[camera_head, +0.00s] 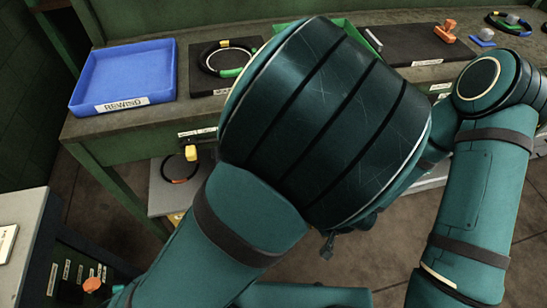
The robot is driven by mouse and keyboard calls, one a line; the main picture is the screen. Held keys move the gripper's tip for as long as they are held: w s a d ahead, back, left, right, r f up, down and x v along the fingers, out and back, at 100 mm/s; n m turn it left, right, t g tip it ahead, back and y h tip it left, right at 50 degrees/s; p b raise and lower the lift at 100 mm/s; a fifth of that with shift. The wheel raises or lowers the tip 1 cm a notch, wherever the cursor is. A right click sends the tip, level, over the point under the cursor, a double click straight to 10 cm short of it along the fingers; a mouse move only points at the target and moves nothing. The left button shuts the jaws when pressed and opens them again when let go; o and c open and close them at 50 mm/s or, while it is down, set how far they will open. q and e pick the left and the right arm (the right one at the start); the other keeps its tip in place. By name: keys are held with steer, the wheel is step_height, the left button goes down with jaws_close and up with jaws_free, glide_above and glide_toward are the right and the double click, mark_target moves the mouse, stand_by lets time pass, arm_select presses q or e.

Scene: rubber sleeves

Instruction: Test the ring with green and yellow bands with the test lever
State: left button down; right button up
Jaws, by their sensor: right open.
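A second ring (512,22) with green and other coloured bands lies at the far right. An orange lever-like piece (445,32) stands on a dark plate, and an orange knob (93,285) is at the lower left; I cannot tell which is the test lever. A small part of my right gripper (327,246) shows below my large arm link, open, apart from the rings. My left gripper is out of view.
A blue tray labelled REWIND (124,74) stands at the left of the bench. A green tray (345,32) is mostly hidden behind my arm. A ring with an orange band (180,181) and yellow block lies on a lower shelf. A grey cabinet (22,215) stands at left.

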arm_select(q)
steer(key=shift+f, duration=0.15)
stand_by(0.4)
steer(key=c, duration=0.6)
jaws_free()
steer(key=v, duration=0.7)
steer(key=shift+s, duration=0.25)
